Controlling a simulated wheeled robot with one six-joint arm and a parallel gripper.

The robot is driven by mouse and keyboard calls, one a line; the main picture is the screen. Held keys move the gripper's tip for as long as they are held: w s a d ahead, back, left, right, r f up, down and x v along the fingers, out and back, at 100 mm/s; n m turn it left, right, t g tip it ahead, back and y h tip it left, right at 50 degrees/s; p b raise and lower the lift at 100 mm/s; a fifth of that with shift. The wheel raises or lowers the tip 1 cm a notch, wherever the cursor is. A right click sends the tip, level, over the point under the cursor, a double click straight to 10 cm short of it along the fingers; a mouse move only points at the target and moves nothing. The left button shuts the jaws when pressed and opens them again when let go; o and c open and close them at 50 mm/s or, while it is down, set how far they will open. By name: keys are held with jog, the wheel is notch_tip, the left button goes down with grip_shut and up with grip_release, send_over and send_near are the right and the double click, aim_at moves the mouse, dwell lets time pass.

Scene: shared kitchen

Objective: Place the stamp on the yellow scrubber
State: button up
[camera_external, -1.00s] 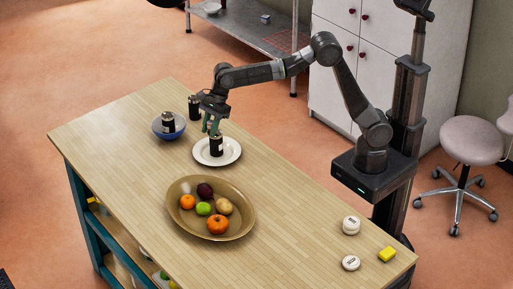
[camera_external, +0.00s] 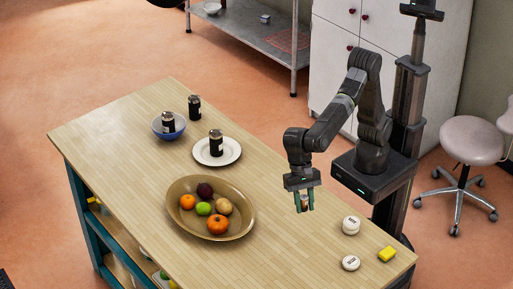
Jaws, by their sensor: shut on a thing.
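My gripper (camera_external: 304,207) points down over the right side of the wooden table, with its greenish fingers shut on a small brownish thing, seemingly the stamp (camera_external: 305,201). The fingers hide much of it. The exact height above the tabletop is hard to tell. The yellow scrubber (camera_external: 387,254) lies flat on the table's near right corner, to the right of and nearer the camera than my gripper. Nothing lies on it.
Two round white tins, one (camera_external: 351,225) and another (camera_external: 351,263), sit between my gripper and the scrubber. A brown fruit bowl (camera_external: 244,226), a white plate (camera_external: 234,158) with a dark jar, a blue bowl (camera_external: 158,132) with another jar, and a third jar (camera_external: 194,106) stand to the left.

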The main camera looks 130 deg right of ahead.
jog(key=s+a+n+g, duration=0.1)
jog(key=s+a+n, duration=0.1)
jog(key=s+a, duration=0.45)
jog(key=s+a+n+g, duration=0.1)
jog(key=s+a+n, duration=0.15)
jog(key=a, duration=0.65)
jog(key=n+g, duration=0.1)
jog(key=n, duration=0.2)
send_over(395, 257)
notch_tip(395, 257, down, 11)
jog(key=shift+s+r, duration=0.1)
jog(key=shift+f+p, duration=0.35)
jog(key=shift+f, duration=1.75)
jog(key=shift+f, duration=0.2)
jog(key=o, duration=1)
jog(key=shift+r, duration=0.1)
